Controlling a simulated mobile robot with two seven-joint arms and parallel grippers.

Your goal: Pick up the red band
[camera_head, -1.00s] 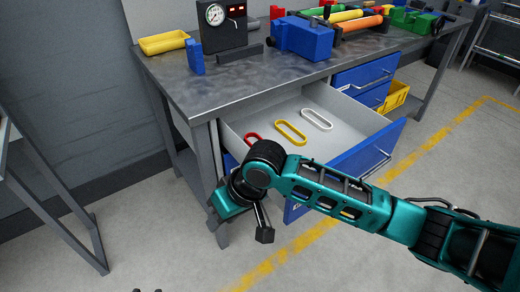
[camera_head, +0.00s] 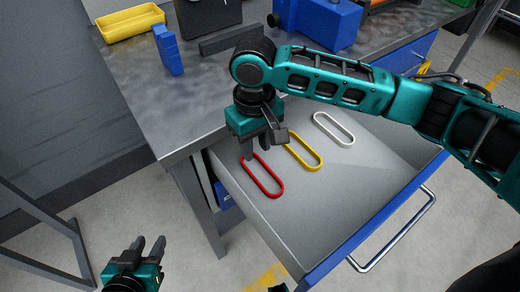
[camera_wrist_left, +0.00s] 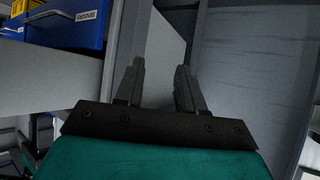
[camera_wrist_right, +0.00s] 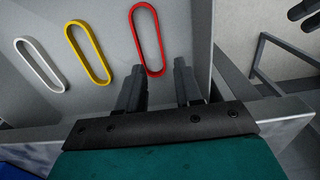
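The red band (camera_head: 263,177) is a long oval ring lying on the floor of the open drawer (camera_head: 330,205), nearest the drawer's left side. My right gripper (camera_head: 258,152) is above the drawer, with its fingers pointing down near the far end of the red band. In the right wrist view the red band (camera_wrist_right: 147,40) lies just beyond the open fingers (camera_wrist_right: 160,82), with nothing between them. Whether a fingertip touches the band I cannot tell. My left gripper (camera_head: 148,247) is low at the bottom left, open and empty, away from the drawer.
A yellow band (camera_head: 303,151) and a white band (camera_head: 334,129) lie in the same drawer, to the right of the red one. The workbench top (camera_head: 125,85) overhangs behind, carrying a yellow tray (camera_head: 130,23) and blue blocks (camera_head: 168,50). The drawer's front part is clear.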

